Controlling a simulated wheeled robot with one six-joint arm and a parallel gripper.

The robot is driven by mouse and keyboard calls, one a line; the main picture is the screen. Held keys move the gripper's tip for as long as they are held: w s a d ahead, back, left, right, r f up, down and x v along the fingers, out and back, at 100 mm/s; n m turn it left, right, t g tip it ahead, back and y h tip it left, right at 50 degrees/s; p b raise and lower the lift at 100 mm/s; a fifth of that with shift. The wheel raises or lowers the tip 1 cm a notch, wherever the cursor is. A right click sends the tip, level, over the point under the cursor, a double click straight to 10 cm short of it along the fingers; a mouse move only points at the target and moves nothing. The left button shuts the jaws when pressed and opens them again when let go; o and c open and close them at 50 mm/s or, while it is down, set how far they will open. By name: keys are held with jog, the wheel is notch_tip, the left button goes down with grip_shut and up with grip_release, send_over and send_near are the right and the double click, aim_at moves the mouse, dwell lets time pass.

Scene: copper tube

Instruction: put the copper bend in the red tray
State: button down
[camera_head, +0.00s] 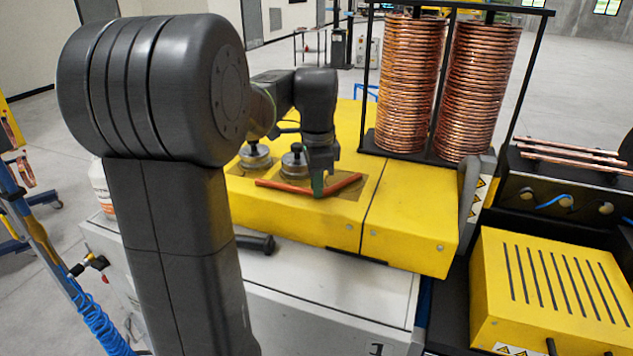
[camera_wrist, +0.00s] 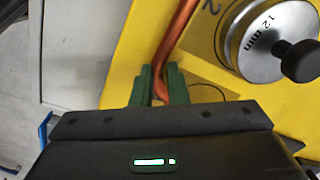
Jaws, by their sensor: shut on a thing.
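The copper bend (camera_head: 283,187) is an orange-brown angled tube over the yellow machine top, near its front edge. My gripper (camera_head: 318,187) points down onto it close to the corner of the bend. In the wrist view the two green fingers (camera_wrist: 160,87) are shut on the copper bend (camera_wrist: 173,50), and the tube runs up out of the picture from between them. I cannot tell whether the tube touches the machine top. I see no red tray in either view.
The yellow machine (camera_head: 410,215) carries round metal formers, one marked 12 mm (camera_wrist: 262,40), beside the gripper. Tall copper coils (camera_head: 408,85) stand behind to the right. A vented yellow box (camera_head: 555,290) is at front right. A dark-handled tool (camera_head: 257,243) lies on the grey cabinet top.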

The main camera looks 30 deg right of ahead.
jog(key=shift+f, duration=0.15)
jog(key=c, duration=1.4)
grip_release()
jog(key=shift+c, duration=0.2)
